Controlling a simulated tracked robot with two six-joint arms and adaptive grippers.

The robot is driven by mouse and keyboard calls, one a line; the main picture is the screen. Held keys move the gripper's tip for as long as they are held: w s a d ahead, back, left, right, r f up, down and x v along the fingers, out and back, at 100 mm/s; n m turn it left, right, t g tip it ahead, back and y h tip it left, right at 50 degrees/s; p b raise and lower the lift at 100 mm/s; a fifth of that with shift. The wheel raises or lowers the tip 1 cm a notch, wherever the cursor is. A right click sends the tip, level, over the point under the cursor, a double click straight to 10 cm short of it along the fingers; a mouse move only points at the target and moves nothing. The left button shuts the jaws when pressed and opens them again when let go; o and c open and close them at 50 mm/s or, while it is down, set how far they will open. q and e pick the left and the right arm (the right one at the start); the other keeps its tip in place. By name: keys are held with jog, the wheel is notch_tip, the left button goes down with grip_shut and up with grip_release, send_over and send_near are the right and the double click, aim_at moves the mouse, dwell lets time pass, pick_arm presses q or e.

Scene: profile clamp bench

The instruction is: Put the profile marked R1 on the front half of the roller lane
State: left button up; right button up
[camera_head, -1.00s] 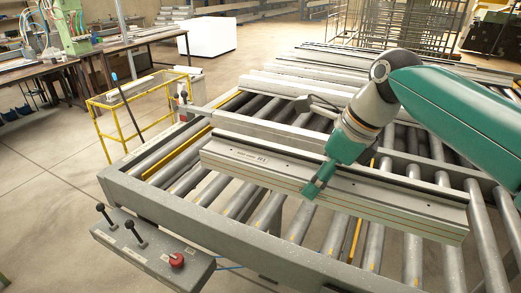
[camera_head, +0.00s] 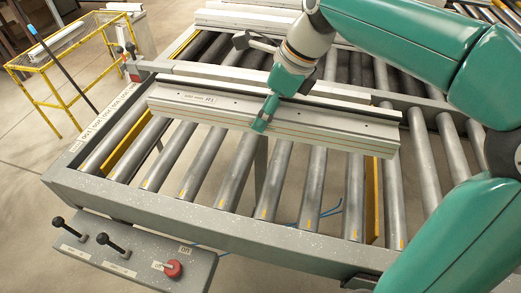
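The profile marked R1 (camera_head: 332,130) is a long light-grey bar with a dark groove along its top and its label near the left end. It lies across the rollers' direction, just in front of the grey cross rail. My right gripper (camera_head: 268,108) grasps it from above near its middle; one green fingertip lies against the front face and the other finger is hidden behind. The roller lane (camera_head: 250,228) has a grey frame and metal rollers. The profile is over its front part; whether its underside touches the rollers I cannot tell. My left gripper is not in view.
Other profiles (camera_head: 232,20) lie across the rear of the lane. A yellow frame (camera_head: 55,70) stands at the left. The rollers in front of R1 are clear.

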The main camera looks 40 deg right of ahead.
aim_at(287, 130)
notch_tip(287, 130, down, 15)
jog(key=shift+f, duration=0.2)
dwell(0.3)
jog(key=o, duration=1.7)
jog(key=shift+f, duration=0.1)
jog(key=v, duration=1.2)
